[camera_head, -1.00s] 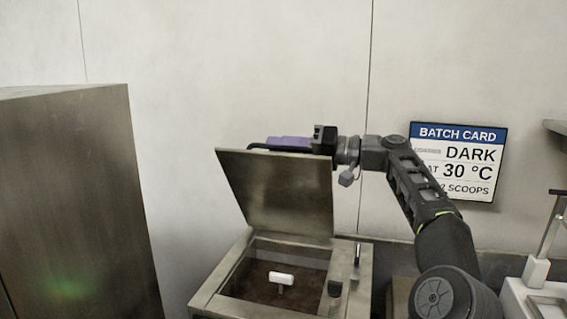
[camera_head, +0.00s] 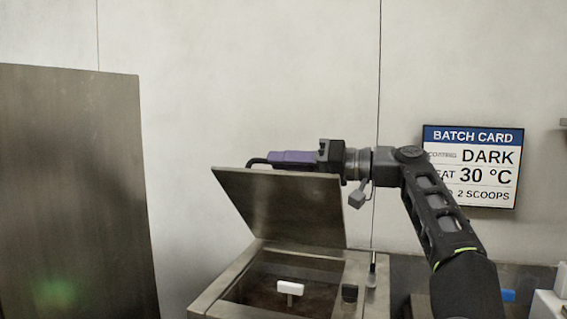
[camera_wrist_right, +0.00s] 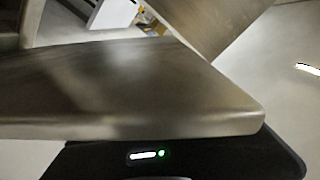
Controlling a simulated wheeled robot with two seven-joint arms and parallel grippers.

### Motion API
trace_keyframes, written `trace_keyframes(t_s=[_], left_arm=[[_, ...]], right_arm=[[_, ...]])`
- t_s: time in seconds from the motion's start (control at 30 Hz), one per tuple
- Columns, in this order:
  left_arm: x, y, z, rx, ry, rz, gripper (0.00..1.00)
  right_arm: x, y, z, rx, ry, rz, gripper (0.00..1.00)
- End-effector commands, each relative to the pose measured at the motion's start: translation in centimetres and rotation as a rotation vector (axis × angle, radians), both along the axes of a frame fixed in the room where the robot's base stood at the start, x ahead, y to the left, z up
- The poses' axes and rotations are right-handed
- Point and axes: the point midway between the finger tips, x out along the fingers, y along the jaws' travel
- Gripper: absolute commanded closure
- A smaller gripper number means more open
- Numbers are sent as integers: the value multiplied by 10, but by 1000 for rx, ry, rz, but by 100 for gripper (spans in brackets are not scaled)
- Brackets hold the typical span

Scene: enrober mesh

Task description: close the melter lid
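The melter (camera_head: 210,297) is a metal box at bottom centre in the head view. Its metal lid (camera_head: 290,210) stands part open, tilted up from the back edge. The dark inside and a white-handled tool (camera_head: 289,288) show below it. My right gripper (camera_head: 256,162) lies along the lid's upper edge, on its far side; its purple and black body shows above that edge. In the right wrist view a metal plate, likely the lid (camera_wrist_right: 120,95), fills the middle close to the camera. The fingertips are mostly hidden, so their opening is unclear. My left gripper is not in view.
A tall metal cabinet (camera_head: 70,190) stands at the left. A batch card (camera_head: 472,167) reading DARK, 30 °C, 2 SCOOPS hangs on the back wall at the right. A white object (camera_head: 548,305) is at lower right.

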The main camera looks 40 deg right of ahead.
Motion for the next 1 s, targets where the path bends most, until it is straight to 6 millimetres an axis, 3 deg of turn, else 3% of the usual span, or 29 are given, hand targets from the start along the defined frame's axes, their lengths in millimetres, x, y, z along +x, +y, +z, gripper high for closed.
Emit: trace_keyframes(t_s=[0.2,0.57,1.0], left_arm=[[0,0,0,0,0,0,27],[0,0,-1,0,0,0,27],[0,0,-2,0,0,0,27]], right_arm=[[0,-1,0,1,0,-1,67],[-3,-2,1,1,-3,-1,67],[-46,-33,1,3,-1,-5,67]])
